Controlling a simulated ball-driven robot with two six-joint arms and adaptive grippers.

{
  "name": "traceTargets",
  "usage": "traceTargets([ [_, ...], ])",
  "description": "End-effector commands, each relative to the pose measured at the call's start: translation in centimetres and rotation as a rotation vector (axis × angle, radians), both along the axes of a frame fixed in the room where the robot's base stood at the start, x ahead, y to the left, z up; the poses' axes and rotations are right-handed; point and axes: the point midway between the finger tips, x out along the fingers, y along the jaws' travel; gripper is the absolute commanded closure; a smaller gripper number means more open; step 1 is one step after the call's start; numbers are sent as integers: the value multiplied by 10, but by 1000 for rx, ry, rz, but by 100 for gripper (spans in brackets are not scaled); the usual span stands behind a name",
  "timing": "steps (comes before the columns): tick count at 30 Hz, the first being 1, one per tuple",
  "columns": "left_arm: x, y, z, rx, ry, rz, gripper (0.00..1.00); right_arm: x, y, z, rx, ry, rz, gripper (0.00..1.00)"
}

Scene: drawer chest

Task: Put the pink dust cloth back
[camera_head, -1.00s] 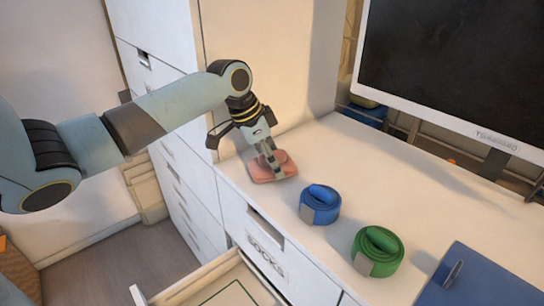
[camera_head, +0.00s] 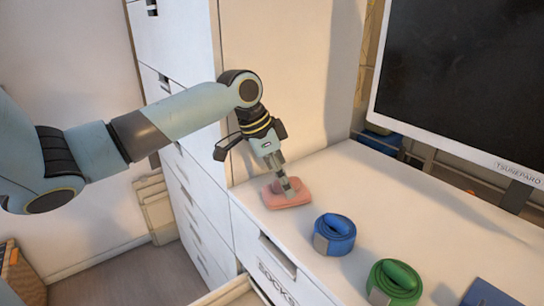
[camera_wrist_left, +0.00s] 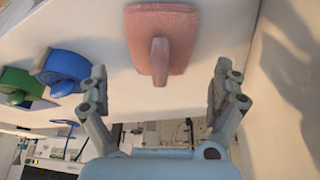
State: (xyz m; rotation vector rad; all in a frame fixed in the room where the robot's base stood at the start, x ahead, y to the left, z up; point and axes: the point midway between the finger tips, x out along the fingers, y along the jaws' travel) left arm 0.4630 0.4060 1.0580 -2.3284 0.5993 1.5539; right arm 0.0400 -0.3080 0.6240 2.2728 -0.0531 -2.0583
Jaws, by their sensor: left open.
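The pink dust cloth (camera_head: 289,200) lies on the white top of the drawer chest, near its left front corner. In the left wrist view the cloth (camera_wrist_left: 160,25) is a flat pad with a narrow raised piece pointing toward me. My left gripper (camera_head: 288,186) points down over the cloth. Its fingers are open, one on each side of the raised piece in the left wrist view (camera_wrist_left: 160,78), with gaps on both sides. Whether the fingertips touch the cloth I cannot tell. My right gripper is not in view.
A blue rolled belt (camera_head: 334,237) and a green one (camera_head: 395,282) lie to the right of the cloth. A drawer (camera_head: 232,292) below, under the label SOCKS, is pulled out. A tall white cabinet side (camera_head: 275,90) stands behind the gripper. A monitor (camera_head: 470,80) stands at the right.

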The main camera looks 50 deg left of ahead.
Motion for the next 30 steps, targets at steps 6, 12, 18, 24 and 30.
traceTargets([
  [6, -18, 12, 47, 9, 1, -1, 3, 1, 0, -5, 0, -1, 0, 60],
  [12, -27, 16, 72, 5, 1, -1, 3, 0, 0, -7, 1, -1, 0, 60],
  [18, -29, 16, 79, 1, 2, 1, 3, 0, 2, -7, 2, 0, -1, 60],
  [24, -29, 16, 79, 0, 1, 1, 3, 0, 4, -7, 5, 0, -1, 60],
  [30, -29, 16, 79, 0, 1, 1, 3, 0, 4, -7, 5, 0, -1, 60],
])
